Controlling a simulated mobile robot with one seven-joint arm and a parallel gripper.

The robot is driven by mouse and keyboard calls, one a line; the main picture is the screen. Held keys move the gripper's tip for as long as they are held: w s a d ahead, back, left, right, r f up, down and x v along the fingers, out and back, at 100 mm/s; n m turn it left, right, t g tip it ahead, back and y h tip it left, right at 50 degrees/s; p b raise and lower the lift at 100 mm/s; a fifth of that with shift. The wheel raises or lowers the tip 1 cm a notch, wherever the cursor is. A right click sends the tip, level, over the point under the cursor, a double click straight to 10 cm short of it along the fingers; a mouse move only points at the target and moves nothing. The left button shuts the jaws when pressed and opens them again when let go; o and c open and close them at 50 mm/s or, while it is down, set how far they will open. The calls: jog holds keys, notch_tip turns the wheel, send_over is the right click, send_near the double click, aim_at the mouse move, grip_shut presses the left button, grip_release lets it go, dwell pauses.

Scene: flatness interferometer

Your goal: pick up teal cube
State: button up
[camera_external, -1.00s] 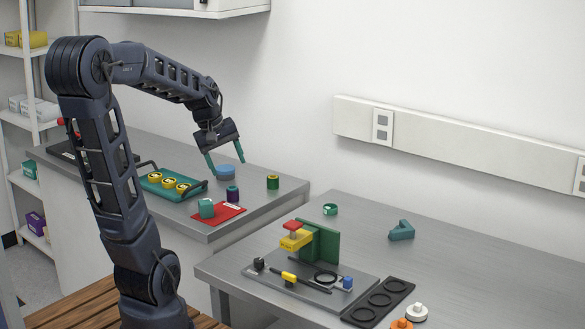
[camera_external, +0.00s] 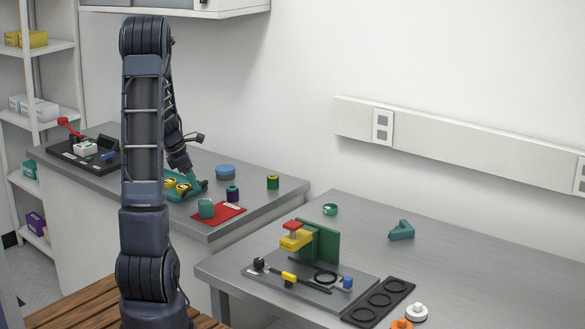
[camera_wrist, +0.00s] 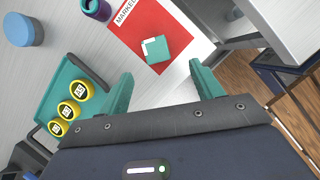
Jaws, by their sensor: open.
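The teal cube (camera_external: 206,209) sits on the left part of a red mat (camera_external: 222,216) on the back bench. In the wrist view the teal cube (camera_wrist: 156,49), with a whitish mark at one edge, lies on the red mat (camera_wrist: 150,28) ahead of the fingertips. My gripper (camera_wrist: 161,71) is open and empty, its two teal fingers apart with the cube ahead of the gap. In the external view my gripper (camera_external: 190,179) is partly hidden by my arm and appears over the teal tray, behind and left of the cube.
The teal tray (camera_wrist: 48,98) holds yellow round pieces (camera_wrist: 70,109). The bench edge is close in front.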

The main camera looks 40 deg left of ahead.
aim_at(204, 202)
jog(key=shift+n, duration=0.4)
jog(key=x, duration=0.3)
jog(key=a+x, duration=0.1)
jog(key=x, duration=0.2)
jog(key=shift+a+f, duration=0.1)
jog(key=shift+f, duration=0.15)
jog(key=shift+d+x, duration=0.15)
jog(key=shift+x, duration=1.15)
jog(key=shift+d+x, duration=0.1)
jog(key=shift+x, duration=1.25)
jog(key=shift+w+r, duration=0.1)
jog(key=shift+r, duration=0.05)
jog(key=c, duration=1.2)
jog(key=shift+r, duration=0.15)
